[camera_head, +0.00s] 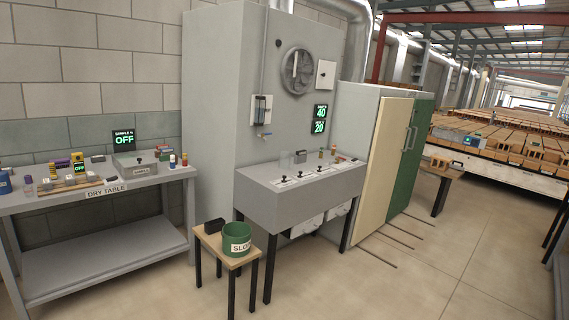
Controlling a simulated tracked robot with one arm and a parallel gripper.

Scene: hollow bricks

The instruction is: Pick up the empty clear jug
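A small, faint see-through vessel (285,161) stands at the back left of the grey bench (262,198); it may be the clear jug, but it is too small for me to tell or to see whether it is empty. A small grey block (300,157) stands just right of it. My gripper is not in view, so its state does not show.
A small wooden stand (213,243) before the bench holds a green bucket (237,239) marked SLOP and a dark block (214,226). The dry table (110,250) with small items is at left. A tall cabinet (381,165) stands right. Front-right floor is clear.

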